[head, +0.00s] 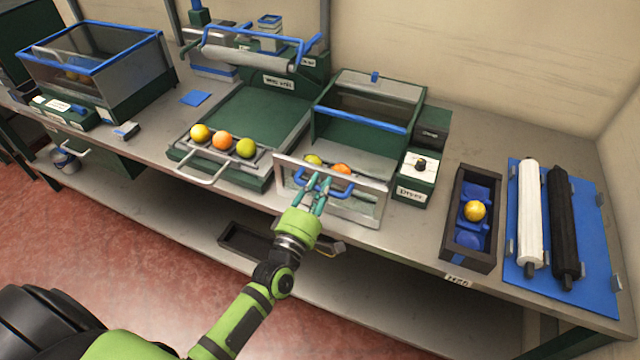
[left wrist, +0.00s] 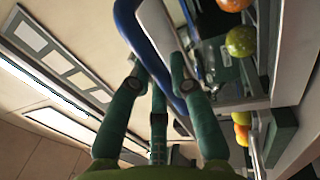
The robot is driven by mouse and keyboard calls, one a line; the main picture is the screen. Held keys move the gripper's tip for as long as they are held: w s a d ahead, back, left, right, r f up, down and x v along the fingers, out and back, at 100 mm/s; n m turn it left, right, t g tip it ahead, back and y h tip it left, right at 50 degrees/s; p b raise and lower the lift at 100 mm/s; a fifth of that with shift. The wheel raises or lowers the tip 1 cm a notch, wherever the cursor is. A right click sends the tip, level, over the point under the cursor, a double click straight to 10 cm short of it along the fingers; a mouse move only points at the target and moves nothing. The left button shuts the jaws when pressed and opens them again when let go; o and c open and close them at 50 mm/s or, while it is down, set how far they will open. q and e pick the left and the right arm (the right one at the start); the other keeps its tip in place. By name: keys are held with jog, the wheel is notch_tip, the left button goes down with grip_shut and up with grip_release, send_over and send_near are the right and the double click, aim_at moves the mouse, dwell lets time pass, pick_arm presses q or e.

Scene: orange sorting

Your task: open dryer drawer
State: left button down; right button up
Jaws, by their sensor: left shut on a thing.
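The dryer is the green box (head: 366,104) with a blue front bar, next to a control box with a "Dryer" label (head: 410,194). Its drawer (head: 362,207) has a pale frame and a clear front, and it stands out toward the bench edge. A yellow-green fruit (head: 313,161) and an orange (head: 341,169) show inside the drawer. My left gripper (head: 318,190) is shut on the blue drawer handle (head: 335,192). In the left wrist view the fingers (left wrist: 160,85) are around the blue handle (left wrist: 150,50). My right gripper is not in view.
A tray (head: 213,174) with a row of fruits stands left of the drawer. A dark box (head: 466,244) with one orange and a blue mat (head: 600,228) with two rollers are at the right. The bench between the control box and the dark box is clear.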

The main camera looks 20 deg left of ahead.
pick_arm(q)
jog(key=c, duration=1.1)
grip_release()
jog(key=shift+w, duration=0.1)
jog(key=s+f, duration=0.2)
jog(key=s, duration=1)
jog(key=shift+a, duration=0.2)
jog(key=shift+f, duration=0.15)
